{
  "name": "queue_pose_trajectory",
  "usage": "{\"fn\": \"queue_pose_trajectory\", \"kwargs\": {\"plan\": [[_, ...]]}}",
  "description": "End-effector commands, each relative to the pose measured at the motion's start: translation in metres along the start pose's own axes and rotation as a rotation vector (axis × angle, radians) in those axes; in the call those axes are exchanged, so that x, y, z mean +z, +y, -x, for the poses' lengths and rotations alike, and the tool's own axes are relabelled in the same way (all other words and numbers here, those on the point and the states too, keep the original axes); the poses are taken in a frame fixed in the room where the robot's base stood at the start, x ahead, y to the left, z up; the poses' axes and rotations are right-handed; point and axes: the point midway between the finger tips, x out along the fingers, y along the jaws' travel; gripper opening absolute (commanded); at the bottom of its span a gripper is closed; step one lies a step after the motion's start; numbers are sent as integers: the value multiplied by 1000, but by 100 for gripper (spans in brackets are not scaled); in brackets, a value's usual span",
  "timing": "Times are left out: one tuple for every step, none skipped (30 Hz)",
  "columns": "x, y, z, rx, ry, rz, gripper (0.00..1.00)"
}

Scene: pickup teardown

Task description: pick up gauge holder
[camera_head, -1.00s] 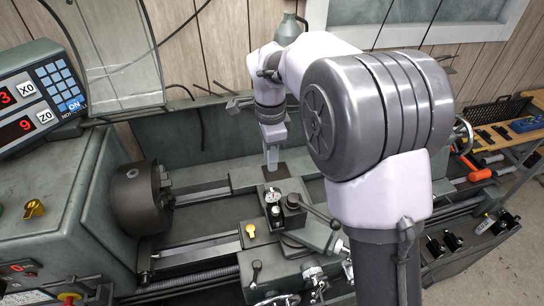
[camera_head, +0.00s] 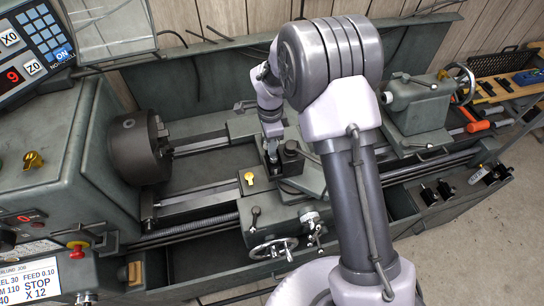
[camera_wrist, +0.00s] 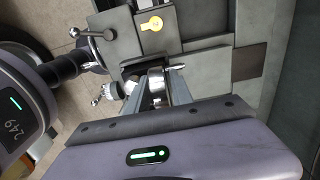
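The gauge holder, with a round dial, is at the left side of the dark tool post (camera_head: 291,158) on the lathe carriage. My gripper (camera_head: 271,150) points down over it and hides most of it in the head view. In the wrist view, the round metal-rimmed gauge of the gauge holder (camera_wrist: 157,82) shows at the tips of my gripper (camera_wrist: 162,90). The fingers reach down around or right beside it. I cannot tell whether they touch it or how far they are closed.
The chuck (camera_head: 139,148) stands to the left of the carriage. The tailstock (camera_head: 417,108) is at right, with a tool bench (camera_head: 505,92) beyond.

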Motion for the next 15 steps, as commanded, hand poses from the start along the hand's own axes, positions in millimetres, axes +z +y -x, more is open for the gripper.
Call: {"fn": "queue_pose_trajectory", "kwargs": {"plan": [[0, 0, 0, 0, 0, 0, 27], [0, 0, 0, 0, 0, 0, 25], [0, 0, 0, 0, 0, 0, 17], [0, 0, 0, 0, 0, 0, 12], [0, 0, 0, 0, 0, 0, 6], [0, 0, 0, 0, 0, 0, 0], [0, 0, 0, 0, 0, 0, 0], [0, 0, 0, 0, 0, 0, 0], [0, 0, 0, 0, 0, 0, 0], [0, 0, 0, 0, 0, 0, 0], [0, 0, 0, 0, 0, 0, 0], [0, 0, 0, 0, 0, 0, 0], [0, 0, 0, 0, 0, 0, 0], [0, 0, 0, 0, 0, 0, 0], [0, 0, 0, 0, 0, 0, 0]]}}
